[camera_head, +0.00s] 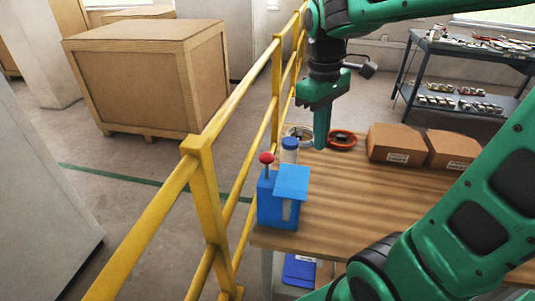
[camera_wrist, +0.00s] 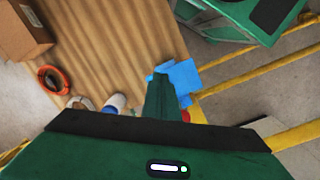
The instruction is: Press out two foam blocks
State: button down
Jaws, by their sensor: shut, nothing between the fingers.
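A blue press (camera_head: 277,212) with a red-knobbed lever (camera_head: 267,159) stands at the table's near left corner; it also shows in the wrist view (camera_wrist: 184,75). My gripper (camera_head: 321,143) is shut and empty, pointing down above the table, behind and to the right of the press. In the wrist view my gripper (camera_wrist: 161,82) partly covers the press. A clear jar with a blue lid (camera_head: 289,148) stands just behind the press. No foam block can be made out in either view.
The wooden table (camera_head: 370,205) has a clear middle. An orange ring-shaped dish (camera_head: 342,139), a pale round dish (camera_head: 301,133) and two cardboard boxes (camera_head: 396,143) (camera_head: 452,149) are at its back. A yellow railing (camera_head: 205,185) runs along the left side.

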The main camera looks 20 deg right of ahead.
aim_at(267, 155)
jog(key=w+a+r+n, duration=0.2)
jog(key=w+a+n, duration=0.5)
jog(key=a, duration=0.4)
jog(key=shift+w+r+n, duration=0.4)
jog(key=shift+w, duration=0.35)
jog(key=shift+f, duration=0.1)
jog(key=shift+s+d+f, duration=0.1)
jog(key=shift+d+f, duration=0.05)
jog(key=shift+f, duration=1.4)
jog(key=shift+s+d+f, duration=0.1)
jog(key=shift+d+f, duration=0.05)
jog(key=shift+f, duration=1.7)
jog(key=shift+f, duration=0.15)
